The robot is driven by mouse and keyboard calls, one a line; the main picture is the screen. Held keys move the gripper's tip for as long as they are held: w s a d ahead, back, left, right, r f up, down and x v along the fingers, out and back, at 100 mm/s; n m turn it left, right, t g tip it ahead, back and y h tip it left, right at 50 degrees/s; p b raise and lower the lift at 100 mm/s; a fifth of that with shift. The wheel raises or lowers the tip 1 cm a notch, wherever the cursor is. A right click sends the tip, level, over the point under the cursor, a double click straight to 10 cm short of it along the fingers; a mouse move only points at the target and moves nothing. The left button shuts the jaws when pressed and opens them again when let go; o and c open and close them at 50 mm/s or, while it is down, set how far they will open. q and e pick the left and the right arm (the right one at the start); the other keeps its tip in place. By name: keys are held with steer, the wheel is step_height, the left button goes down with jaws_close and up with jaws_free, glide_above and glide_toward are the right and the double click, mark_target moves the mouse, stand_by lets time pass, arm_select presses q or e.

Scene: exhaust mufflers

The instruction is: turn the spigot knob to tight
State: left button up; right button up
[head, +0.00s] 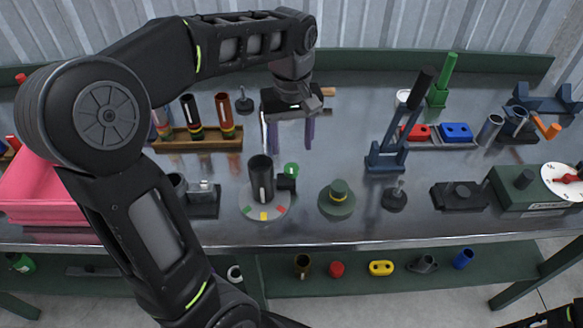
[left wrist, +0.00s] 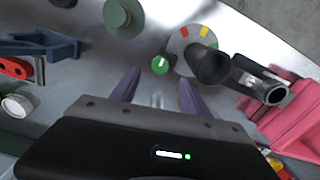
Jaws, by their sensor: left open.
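The spigot is a dark upright cylinder (head: 261,178) on a round grey plate (head: 252,212) with red, yellow and green marks. Its small round green knob (head: 291,170) sticks out at the right side. In the left wrist view the knob (left wrist: 160,65) shows a pale bar across its face, and the dark cylinder (left wrist: 209,65) is to its right. My left gripper (head: 290,133) is open and empty, pointing down behind the knob. In the left wrist view its two purple fingers (left wrist: 157,88) stand apart, with the knob just beyond the gap between their tips.
A green stepped disc (head: 337,197) stands right of the spigot, and a dark clamp block (head: 204,200) stands left. A blue stand with a lever (head: 387,155) is farther right. A wooden rack with cylinders (head: 190,145) and a pink bin (head: 45,195) lie left.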

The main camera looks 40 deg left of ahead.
mark_target(292, 168)
arm_select(q)
steer(key=shift+f, duration=3.9)
jaws_close()
